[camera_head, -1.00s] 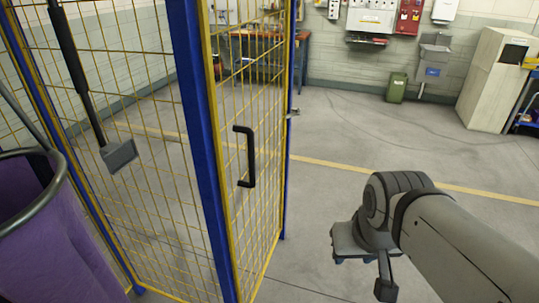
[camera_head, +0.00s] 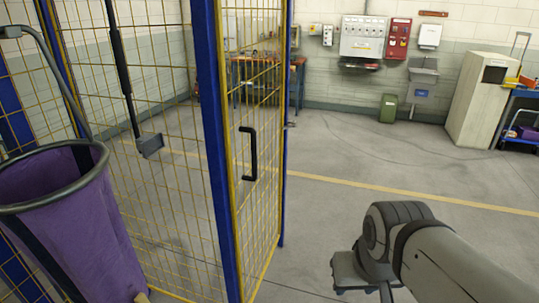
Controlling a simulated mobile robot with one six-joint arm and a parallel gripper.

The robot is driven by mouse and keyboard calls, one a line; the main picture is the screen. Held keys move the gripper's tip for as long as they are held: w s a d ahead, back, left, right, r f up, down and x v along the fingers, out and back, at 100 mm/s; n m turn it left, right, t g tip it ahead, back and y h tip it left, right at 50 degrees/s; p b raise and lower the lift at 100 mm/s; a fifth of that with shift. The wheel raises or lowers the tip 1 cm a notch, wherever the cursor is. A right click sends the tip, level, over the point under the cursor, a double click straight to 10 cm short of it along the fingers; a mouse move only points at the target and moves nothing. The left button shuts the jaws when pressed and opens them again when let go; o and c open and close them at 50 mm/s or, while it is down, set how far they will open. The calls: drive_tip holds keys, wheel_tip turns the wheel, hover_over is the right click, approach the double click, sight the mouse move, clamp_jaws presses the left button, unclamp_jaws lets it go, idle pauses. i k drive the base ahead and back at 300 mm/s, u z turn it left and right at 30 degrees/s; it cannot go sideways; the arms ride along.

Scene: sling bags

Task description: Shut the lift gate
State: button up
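The gate (camera_head: 262,205) is a yellow wire-mesh panel with a blue far edge post (camera_head: 285,190), left of centre in the head view. It runs away from me at an angle from a thick blue post (camera_head: 213,150). A black bar handle (camera_head: 250,155) is on its near face. A small metal latch piece (camera_head: 291,124) sticks out at the far edge. My gripper (camera_head: 365,285) is low, right of the gate and apart from it, at the bottom edge. Its fingers are partly cut off, so its opening does not show.
A purple bin (camera_head: 85,235) with a grey rim stands at the left by the mesh fence (camera_head: 170,190). Open grey floor with a yellow line (camera_head: 400,190) lies right of the gate. A green bin (camera_head: 388,108), sink (camera_head: 423,72) and cabinet (camera_head: 475,105) stand at the back.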

sight(218, 8)
drive_tip(key=u, duration=0.15)
drive_tip(key=i, duration=0.95)
drive_tip(key=z, duration=0.05)
